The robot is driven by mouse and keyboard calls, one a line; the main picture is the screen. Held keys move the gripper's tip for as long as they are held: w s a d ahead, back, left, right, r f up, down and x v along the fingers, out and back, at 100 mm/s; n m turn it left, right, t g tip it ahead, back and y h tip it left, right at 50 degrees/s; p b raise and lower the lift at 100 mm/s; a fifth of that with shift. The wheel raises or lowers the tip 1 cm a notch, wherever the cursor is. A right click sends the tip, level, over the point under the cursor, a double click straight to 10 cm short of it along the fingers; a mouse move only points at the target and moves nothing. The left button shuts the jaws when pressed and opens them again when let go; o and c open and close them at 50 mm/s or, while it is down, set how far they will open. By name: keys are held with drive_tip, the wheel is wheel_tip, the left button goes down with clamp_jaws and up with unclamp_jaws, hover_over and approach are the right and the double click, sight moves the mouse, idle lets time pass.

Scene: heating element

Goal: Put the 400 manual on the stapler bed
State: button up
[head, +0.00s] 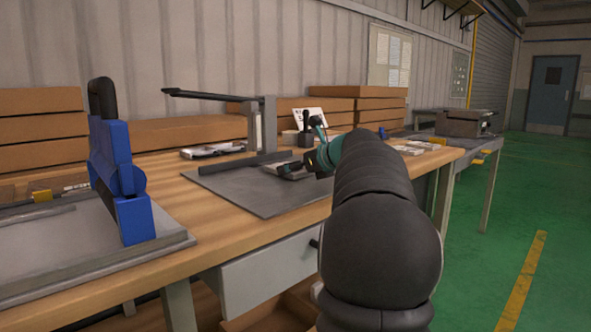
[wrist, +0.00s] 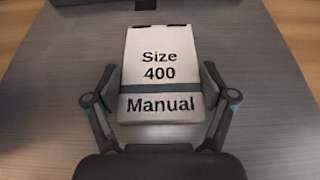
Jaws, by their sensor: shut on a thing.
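The 400 manual is a pale booklet marked "Size 400 Manual" with a dark band, in the middle of the wrist view (wrist: 161,62). My gripper (wrist: 160,85) is shut on its left and right sides. In the head view my gripper (head: 291,168) is low over the right part of a flat grey plate (head: 250,196), which looks like the stapler bed. A grey upright frame with a long dark arm (head: 215,96) stands at its back. The grey surface also fills the wrist view (wrist: 60,120). I cannot tell whether the manual touches it. My arm hides the plate's right side.
A blue clamp-like device (head: 122,180) stands on a grey base at the left of the wooden bench (head: 190,215). Cardboard boxes (head: 40,130) line the back. Booklets (head: 212,150) lie behind the frame, and more (head: 415,147) lie at the right.

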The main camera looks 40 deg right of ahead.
drive_tip(key=shift+f, duration=0.15)
drive_tip(key=o, duration=1)
drive_tip(key=shift+o, duration=0.2)
drive_tip(key=shift+s+r, duration=0.2)
drive_tip(key=shift+r, duration=0.1)
drive_tip(key=p+v, duration=0.1)
drive_tip(key=v, duration=1)
drive_tip(key=shift+s, duration=0.3)
